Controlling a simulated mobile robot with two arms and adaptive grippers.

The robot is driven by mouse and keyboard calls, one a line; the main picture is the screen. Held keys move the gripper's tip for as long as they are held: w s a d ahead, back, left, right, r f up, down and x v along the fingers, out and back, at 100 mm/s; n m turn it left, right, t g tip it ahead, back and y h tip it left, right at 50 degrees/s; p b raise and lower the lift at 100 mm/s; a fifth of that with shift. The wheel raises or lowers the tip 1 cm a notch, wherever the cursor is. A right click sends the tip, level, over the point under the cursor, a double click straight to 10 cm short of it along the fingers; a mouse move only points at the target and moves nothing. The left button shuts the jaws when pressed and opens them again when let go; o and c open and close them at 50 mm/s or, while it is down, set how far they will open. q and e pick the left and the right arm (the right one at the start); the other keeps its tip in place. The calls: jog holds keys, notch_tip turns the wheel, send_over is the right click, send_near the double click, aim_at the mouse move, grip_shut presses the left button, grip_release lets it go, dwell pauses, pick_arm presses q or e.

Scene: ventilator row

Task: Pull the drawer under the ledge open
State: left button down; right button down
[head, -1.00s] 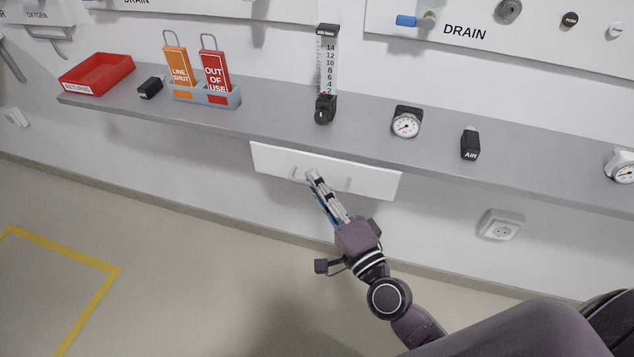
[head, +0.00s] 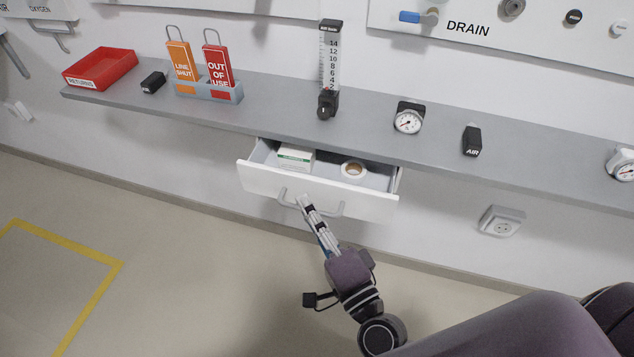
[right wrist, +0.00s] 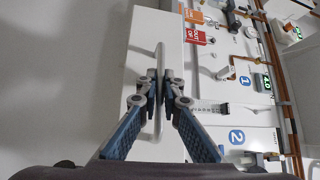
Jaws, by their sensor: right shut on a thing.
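The drawer (head: 320,192) under the grey ledge (head: 270,112) stands partly open. Its white front is out from the ledge. Inside lie a white and green box (head: 295,157) and a roll of tape (head: 353,170). A grey bar handle (head: 333,212) runs across the drawer front. My right gripper (head: 303,204) is at the handle, and its fingers hide part of it. In the right wrist view the fingers (right wrist: 160,88) are closed on the handle bar (right wrist: 160,60). My left gripper is not in view.
On the ledge are a red tray (head: 100,68), a tag holder (head: 209,93), a flowmeter (head: 328,70), a gauge (head: 408,118) and a black AIR block (head: 472,141). The floor below is clear.

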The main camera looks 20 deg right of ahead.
jog(key=s+a, duration=0.3)
jog(key=s, duration=0.2)
jog(key=shift+a, duration=0.2)
jog(key=c, duration=2.4)
grip_release()
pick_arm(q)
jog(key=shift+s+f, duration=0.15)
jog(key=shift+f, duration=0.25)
pick_arm(e)
jog(key=v, duration=1.2)
